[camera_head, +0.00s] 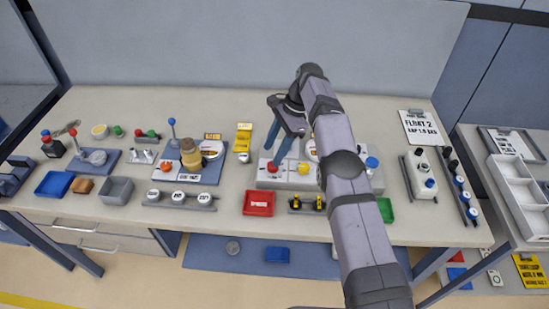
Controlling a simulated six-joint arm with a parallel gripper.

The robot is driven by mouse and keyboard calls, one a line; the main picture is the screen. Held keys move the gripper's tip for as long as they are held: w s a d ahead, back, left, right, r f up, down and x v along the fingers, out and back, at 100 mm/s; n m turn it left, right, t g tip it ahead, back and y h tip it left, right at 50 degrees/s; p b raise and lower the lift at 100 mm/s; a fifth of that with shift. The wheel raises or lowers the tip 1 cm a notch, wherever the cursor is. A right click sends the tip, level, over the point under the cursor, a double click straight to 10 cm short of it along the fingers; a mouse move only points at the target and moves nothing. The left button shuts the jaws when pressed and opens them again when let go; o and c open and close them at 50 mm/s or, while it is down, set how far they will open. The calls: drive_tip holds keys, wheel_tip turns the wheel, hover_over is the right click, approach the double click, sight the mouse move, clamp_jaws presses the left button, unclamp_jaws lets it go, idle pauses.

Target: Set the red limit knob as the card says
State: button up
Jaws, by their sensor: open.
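A white card on a clipboard (423,128) lies at the back right of the bench. It seems to read "FLOAT 2" with a smaller line like "CAP 1.5 BAR" below. A grey panel unit (283,183) stands mid-bench. A small red knob (271,167) sits on its left part, and a yellow knob (304,168) is right of it. My gripper (271,156) is open, its blue fingers pointing down at the red knob. I cannot tell whether they touch it. The knob's setting is too small to read. My arm hides part of the panel and its gauge.
A red tray (259,203) and a rack with yellow-black pieces (307,204) stand in front of the panel. A blue plate with a tan jar (191,154) is to the left. A blue knob (372,162) is right of my arm. The bench behind the panel is clear.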

drive_tip(key=shift+r+p, duration=1.6)
drive_tip(key=shift+r, duration=0.65)
